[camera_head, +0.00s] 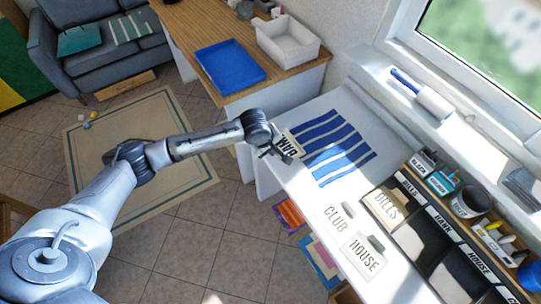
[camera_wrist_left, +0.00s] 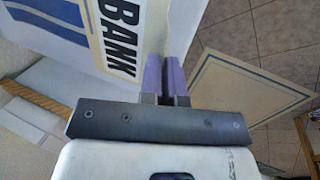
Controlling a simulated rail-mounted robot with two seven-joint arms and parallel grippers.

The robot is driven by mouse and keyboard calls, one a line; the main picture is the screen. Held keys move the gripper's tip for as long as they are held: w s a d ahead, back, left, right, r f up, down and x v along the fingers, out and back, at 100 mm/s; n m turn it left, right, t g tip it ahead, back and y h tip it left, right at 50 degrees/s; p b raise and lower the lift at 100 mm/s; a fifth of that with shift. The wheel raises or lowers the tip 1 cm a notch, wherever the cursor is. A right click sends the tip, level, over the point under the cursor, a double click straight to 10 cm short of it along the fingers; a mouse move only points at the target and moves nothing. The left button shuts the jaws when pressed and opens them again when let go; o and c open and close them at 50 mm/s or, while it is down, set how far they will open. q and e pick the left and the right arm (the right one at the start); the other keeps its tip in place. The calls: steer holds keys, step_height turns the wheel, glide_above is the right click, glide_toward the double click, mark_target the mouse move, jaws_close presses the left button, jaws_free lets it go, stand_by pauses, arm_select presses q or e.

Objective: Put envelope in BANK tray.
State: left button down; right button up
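A cream envelope marked BANK (camera_head: 289,146) is at the left edge of the white desk, beside a blue-striped cloth. My left gripper (camera_head: 273,152) is right at it. In the left wrist view the envelope (camera_wrist_left: 118,45) is just left of the two purple fingers (camera_wrist_left: 166,75), which are close together. I cannot tell whether its edge is between them. The organizer at the right has a BANK label (camera_head: 438,221) on its middle tray (camera_head: 409,240). My right gripper is not in view.
Envelopes marked CLUB (camera_head: 338,219) and HOUSE (camera_head: 364,256) lie on the desk. A BILLS envelope (camera_head: 384,207) is at the first tray. A blue tray (camera_head: 230,68) and a white bin (camera_head: 288,42) stand on the wooden-topped cabinet. Pen holders line the organizer's back.

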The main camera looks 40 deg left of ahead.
mark_target(270, 159)
arm_select(q)
steer(key=shift+w+a+f, duration=0.1)
steer(key=shift+a+f, duration=0.1)
steer(key=shift+a, duration=0.15)
step_height(270, 159, down, 4)
steer(key=shift+f+b, duration=0.1)
steer(key=shift+b, duration=0.85)
steer(key=c, duration=1.8)
jaws_free()
steer(key=o, duration=0.5)
